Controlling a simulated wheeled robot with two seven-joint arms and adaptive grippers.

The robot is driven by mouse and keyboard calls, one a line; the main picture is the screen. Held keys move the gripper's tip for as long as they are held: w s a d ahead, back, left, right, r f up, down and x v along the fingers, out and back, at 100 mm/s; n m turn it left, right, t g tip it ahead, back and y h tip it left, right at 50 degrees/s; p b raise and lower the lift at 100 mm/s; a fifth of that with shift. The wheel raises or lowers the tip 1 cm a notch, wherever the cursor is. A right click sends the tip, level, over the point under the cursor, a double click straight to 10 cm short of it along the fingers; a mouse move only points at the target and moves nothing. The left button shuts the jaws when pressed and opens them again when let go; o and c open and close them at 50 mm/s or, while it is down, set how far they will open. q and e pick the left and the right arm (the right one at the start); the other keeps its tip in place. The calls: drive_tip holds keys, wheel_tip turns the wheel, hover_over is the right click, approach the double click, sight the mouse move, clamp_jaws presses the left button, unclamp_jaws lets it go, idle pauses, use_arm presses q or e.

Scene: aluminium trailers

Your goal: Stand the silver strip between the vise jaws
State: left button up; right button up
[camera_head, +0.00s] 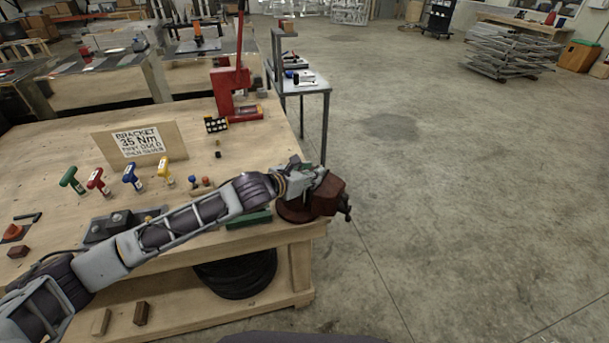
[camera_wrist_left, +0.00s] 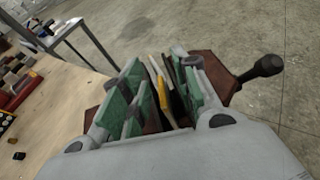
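The red-brown vise (camera_head: 328,194) sits at the table's right front corner; its body also shows in the left wrist view (camera_wrist_left: 226,78). My left gripper (camera_head: 308,176) is at the vise, over its jaws. In the left wrist view my left gripper (camera_wrist_left: 164,100) has its green-faced fingers apart, with a gap between them. A thin pale strip (camera_wrist_left: 156,76), perhaps the silver strip, stands on edge in that gap, beside a yellow one (camera_wrist_left: 164,86). The fingers do not visibly press on it. The jaw faces are mostly hidden. My right gripper is out of view.
A green block (camera_head: 250,219) lies left of the vise. Coloured-handled tools (camera_head: 132,177) and a bracket sign (camera_head: 140,142) stand on the wooden table (camera_head: 60,150). A red press (camera_head: 232,92) stands behind. The vise handle (camera_wrist_left: 262,66) juts right; floor there is clear.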

use_arm(q)
drive_tip(key=v, duration=1.2)
idle(0.6)
idle(0.6)
